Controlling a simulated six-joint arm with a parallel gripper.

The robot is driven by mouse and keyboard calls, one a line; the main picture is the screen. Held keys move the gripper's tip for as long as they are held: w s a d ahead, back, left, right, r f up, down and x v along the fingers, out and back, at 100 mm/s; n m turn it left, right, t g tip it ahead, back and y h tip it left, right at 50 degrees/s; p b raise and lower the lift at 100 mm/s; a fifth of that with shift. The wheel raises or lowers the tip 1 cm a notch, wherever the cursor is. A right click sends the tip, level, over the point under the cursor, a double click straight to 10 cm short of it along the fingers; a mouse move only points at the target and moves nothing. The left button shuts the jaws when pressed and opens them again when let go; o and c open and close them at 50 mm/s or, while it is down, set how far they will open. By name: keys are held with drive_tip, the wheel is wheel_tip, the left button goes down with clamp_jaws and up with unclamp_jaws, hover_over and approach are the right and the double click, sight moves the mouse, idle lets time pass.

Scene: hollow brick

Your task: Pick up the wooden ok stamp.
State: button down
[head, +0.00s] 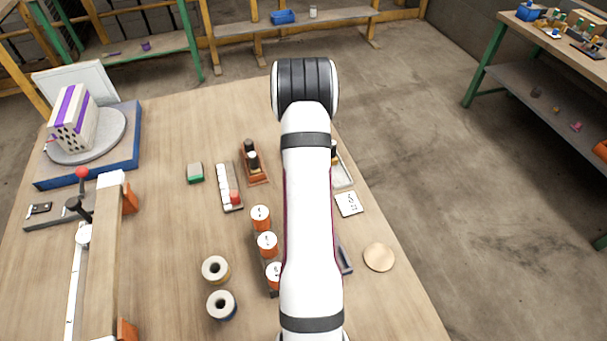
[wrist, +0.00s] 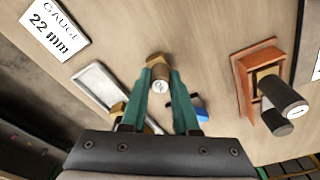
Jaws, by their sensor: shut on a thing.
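The wooden stamp (wrist: 160,86) is between the green fingers of my gripper (wrist: 161,74) in the wrist view. A round wooden handle with a small mark on its pale end faces the camera, and a wider wooden part shows beyond it. The mark is too small to read. My gripper is shut on the handle. Whether the stamp touches the table cannot be told. In the head view my arm hides the gripper and the stamp.
A metal tray (wrist: 98,82) and a gauge card (wrist: 57,30) lie to the left in the wrist view. A brown rack (wrist: 246,88) with dark-handled stamps stands to the right. A blue object (wrist: 201,108) is close to the right finger. A wooden disc (head: 379,257) lies near the table edge.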

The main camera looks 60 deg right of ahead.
drive_tip(key=r, duration=0.2)
drive_tip(key=s+r, duration=0.1)
drive_tip(key=r, duration=0.1)
drive_tip(key=shift+r, duration=0.35)
drive_tip(key=s+r, duration=0.6)
drive_tip(key=s, duration=0.4)
drive_tip(key=shift+s+a, duration=0.25)
drive_tip(key=shift+s, duration=0.1)
drive_tip(key=shift+r, duration=0.1)
drive_tip(key=c, duration=1.4)
unclamp_jaws()
clamp_jaws()
drive_tip(key=w+d+f, duration=0.1)
drive_tip(key=w+d, duration=0.4)
drive_tip(key=w, duration=0.5)
drive_tip(key=w+d+f, duration=0.1)
drive_tip(key=w+d, duration=0.3)
drive_tip(key=w, duration=0.6)
drive_tip(key=shift+s+d+f, duration=0.1)
drive_tip(key=shift+s+f, duration=0.05)
drive_tip(key=shift+f, duration=1.05)
drive_tip(key=shift+s+d+f, duration=0.1)
drive_tip(key=shift+f, duration=1.1)
